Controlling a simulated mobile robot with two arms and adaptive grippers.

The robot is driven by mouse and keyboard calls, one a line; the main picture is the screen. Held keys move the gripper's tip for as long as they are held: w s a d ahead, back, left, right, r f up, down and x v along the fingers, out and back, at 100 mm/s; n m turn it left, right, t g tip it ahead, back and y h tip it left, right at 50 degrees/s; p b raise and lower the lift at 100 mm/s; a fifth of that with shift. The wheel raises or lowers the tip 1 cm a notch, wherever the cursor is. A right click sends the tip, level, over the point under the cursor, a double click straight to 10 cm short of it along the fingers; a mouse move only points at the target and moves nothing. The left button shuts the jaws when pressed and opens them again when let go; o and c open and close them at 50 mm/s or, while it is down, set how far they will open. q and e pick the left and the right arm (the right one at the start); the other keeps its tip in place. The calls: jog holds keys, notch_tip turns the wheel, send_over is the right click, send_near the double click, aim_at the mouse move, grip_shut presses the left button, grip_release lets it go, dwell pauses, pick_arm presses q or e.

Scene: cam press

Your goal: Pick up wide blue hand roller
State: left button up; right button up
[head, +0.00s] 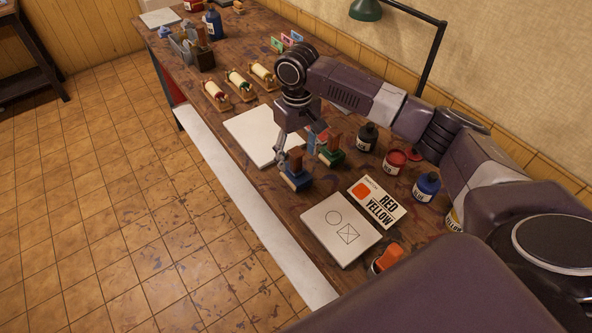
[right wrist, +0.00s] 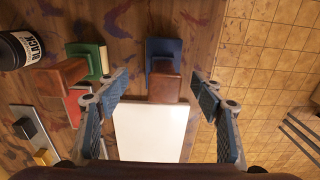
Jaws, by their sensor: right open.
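The wide blue hand roller (head: 296,180) stands on the worn wooden bench, with a blue base and a brown wooden handle. In the right wrist view the blue roller (right wrist: 164,52) is at the top centre, its brown handle pointing down towards the camera. My right gripper (head: 281,160) is open just above and beside the roller. In the right wrist view my right gripper (right wrist: 158,86) has its two fingers spread on either side of the handle, with gaps and nothing held. My left gripper is out of view.
A green hand tool (head: 331,157) stands close beside the blue one. A black jar (head: 367,138), red jar (head: 395,162) and blue jar (head: 426,187) line the back. A white sheet (head: 250,133), a RED YELLOW card (head: 377,202) and a printed panel (head: 341,230) lie nearby.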

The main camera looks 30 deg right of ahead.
aim_at(296, 165)
jog(key=f, duration=0.2)
jog(key=f+p, duration=0.1)
jog(key=f, duration=0.1)
jog(key=shift+s+a+f, duration=0.15)
jog(key=shift+a+f, duration=0.05)
jog(key=shift+c, duration=0.4)
jog(key=shift+r, duration=0.1)
jog(key=c, duration=1.6)
